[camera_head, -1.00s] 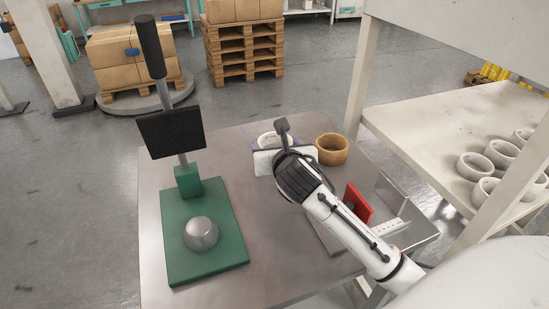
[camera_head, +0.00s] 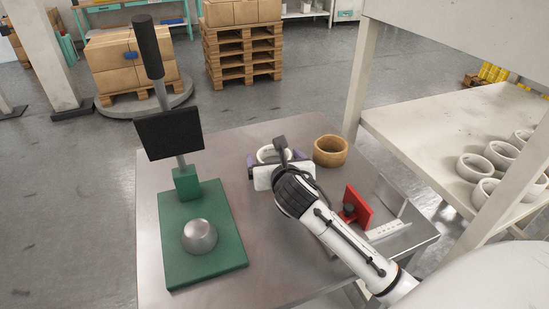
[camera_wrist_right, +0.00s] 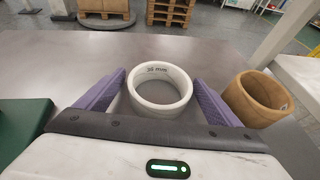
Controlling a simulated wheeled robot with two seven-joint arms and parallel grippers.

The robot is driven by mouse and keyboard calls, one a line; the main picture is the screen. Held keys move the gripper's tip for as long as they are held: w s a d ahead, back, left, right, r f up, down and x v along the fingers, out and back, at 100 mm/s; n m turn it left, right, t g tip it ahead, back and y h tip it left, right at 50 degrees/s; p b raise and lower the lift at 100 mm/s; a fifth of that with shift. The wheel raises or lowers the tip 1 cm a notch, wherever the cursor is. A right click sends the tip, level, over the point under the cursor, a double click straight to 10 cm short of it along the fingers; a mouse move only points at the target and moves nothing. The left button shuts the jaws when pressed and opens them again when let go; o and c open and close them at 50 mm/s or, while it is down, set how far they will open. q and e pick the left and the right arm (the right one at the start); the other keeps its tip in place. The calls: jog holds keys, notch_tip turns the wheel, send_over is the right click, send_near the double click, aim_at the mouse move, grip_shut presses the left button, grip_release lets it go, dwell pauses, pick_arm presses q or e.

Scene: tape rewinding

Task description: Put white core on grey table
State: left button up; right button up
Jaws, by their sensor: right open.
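The white core (camera_wrist_right: 160,88) is a ring marked "35 mm" that stands on the grey table (camera_wrist_right: 200,48). In the head view the core (camera_head: 272,155) shows behind my right gripper, partly hidden by it. My right gripper (camera_wrist_right: 160,95) is open, with one purple finger on each side of the core. Small gaps show between the fingers and the core, so it is not gripped. The grey table also shows in the head view (camera_head: 255,245). My left gripper is in neither view.
A brown core (camera_head: 330,151) stands close to the right finger. A green stand (camera_head: 205,260) with a metal dome is on the left. A red device (camera_head: 358,204) is at the right. A shelf (camera_head: 420,125) holds several white cores. The table's front middle is clear.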

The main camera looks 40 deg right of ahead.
jog(key=shift+r, duration=0.15)
jog(key=shift+s+a+r, duration=0.15)
jog(key=shift+s+r, duration=0.05)
jog(key=shift+s, duration=0.05)
jog(key=p+v, duration=0.1)
jog(key=v, duration=1)
jog(key=shift+s, duration=0.2)
